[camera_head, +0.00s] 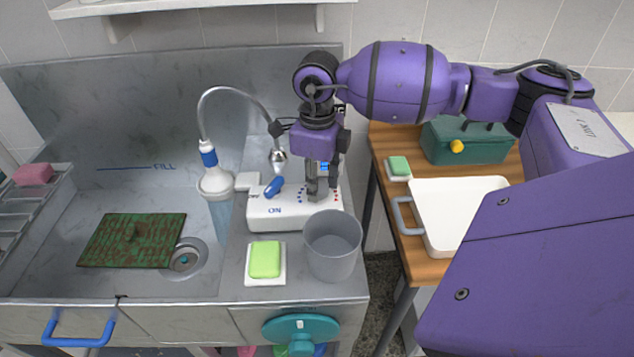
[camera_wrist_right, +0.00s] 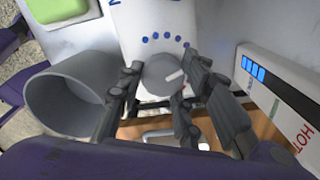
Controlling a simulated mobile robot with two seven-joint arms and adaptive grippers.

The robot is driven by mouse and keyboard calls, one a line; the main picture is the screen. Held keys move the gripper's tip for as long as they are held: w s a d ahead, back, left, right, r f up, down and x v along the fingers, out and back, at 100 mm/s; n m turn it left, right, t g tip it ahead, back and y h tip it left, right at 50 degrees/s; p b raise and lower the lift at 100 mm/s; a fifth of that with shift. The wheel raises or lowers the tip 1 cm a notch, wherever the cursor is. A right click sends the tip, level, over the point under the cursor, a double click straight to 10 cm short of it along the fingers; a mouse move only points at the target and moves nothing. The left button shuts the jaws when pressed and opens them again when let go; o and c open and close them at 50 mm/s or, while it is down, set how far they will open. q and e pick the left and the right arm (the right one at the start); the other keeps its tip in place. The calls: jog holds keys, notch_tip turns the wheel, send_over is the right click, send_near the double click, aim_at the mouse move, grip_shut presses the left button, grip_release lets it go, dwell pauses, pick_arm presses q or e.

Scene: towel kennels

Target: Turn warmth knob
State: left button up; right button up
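The warmth knob (camera_wrist_right: 163,76) is a round grey dial with a pale pointer bar, on a white control box (camera_head: 274,211). Blue dots arc beside it in the right wrist view; blue and red dots show in the head view. My right gripper (camera_wrist_right: 165,84) points down over the knob, with dark fingers on either side of it. Slim gaps seem to show between fingers and knob, so it looks open; contact is unclear. In the head view the right gripper (camera_head: 322,185) largely hides the knob. A gauge (camera_wrist_right: 285,95) marked HOT has several blue bars lit. My left gripper is out of view.
A grey cup (camera_head: 332,246) stands close in front of the box, near the right gripper. A green soap (camera_head: 265,259) lies beside it. A white tray (camera_head: 458,212) sits on the wooden table.

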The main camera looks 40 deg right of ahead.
jog(key=shift+s+a, duration=0.1)
jog(key=shift+c, duration=0.8)
jog(key=shift+m, duration=0.3)
jog(key=shift+a+m, duration=0.15)
jog(key=shift+m, duration=0.85)
jog(key=m+p, duration=0.1)
jog(key=m, duration=0.2)
jog(key=shift+m, duration=0.3)
jog(key=shift+a+f+m+p, duration=0.1)
jog(key=shift+m+p, duration=0.35)
jog(key=shift+m, duration=0.25)
